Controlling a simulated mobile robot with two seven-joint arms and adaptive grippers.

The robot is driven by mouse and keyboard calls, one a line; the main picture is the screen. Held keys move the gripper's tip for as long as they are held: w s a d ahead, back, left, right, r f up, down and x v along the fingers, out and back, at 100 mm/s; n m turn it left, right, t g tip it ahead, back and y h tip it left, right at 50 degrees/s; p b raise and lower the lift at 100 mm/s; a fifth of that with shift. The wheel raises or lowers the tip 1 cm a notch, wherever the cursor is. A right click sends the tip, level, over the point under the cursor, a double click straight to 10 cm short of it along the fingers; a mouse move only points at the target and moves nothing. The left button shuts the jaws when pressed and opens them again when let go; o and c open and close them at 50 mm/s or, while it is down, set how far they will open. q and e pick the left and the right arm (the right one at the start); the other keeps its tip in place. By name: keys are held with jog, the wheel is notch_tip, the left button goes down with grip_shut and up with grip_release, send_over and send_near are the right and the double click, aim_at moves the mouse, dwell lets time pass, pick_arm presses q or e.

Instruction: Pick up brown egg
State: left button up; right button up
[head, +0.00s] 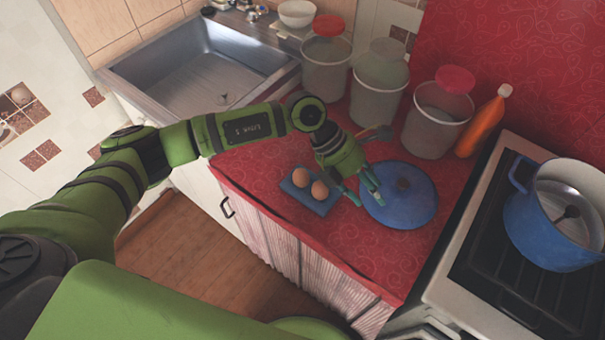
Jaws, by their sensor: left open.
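Two brown eggs sit side by side on a small blue tray (297,190) near the front edge of the red counter. One egg (300,177) is at the back left and the other egg (320,190) is at the front right. My left gripper (361,196) is open and empty, just right of the eggs. Its teal fingers reach down beside the tray and over the left edge of a blue pot lid (407,200). I cannot tell whether the fingers touch the lid. My right gripper is not in view.
Lidded clear canisters (378,85) and an orange bottle (482,127) line the back of the counter. A blue pot (551,225) stands on the stove (470,262) at right. A metal sink (200,75) is at left. Free counter lies left of the eggs.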

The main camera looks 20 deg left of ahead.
aim_at(300, 171)
pick_arm(q)
jog(key=w+a+y, duration=0.2)
jog(key=a, duration=0.3)
jog(key=w+a+f+y, duration=0.1)
jog(key=a+y, duration=0.2)
jog(key=a, duration=0.3)
jog(key=w+a+t+y, duration=0.1)
jog(key=w+a+y, duration=0.1)
jog(key=a, duration=0.3)
jog(key=shift+w+a+f+m+y, duration=0.2)
jog(key=shift+w+f+m+y, duration=0.1)
jog(key=shift+f, duration=0.1)
jog(key=shift+a+f, duration=0.1)
jog(key=shift+f, duration=0.15)
jog(key=f+p, duration=0.2)
jog(key=f, duration=0.1)
jog(key=f+p, duration=0.1)
jog(key=f, duration=0.1)
jog(key=shift+s+d+f, duration=0.25)
jog(key=shift+s+d, duration=0.05)
jog(key=shift+f, duration=0.4)
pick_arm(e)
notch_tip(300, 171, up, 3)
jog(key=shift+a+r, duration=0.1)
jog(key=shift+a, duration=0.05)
pick_arm(q)
jog(key=shift+c, duration=0.4)
jog(key=c, duration=0.4)
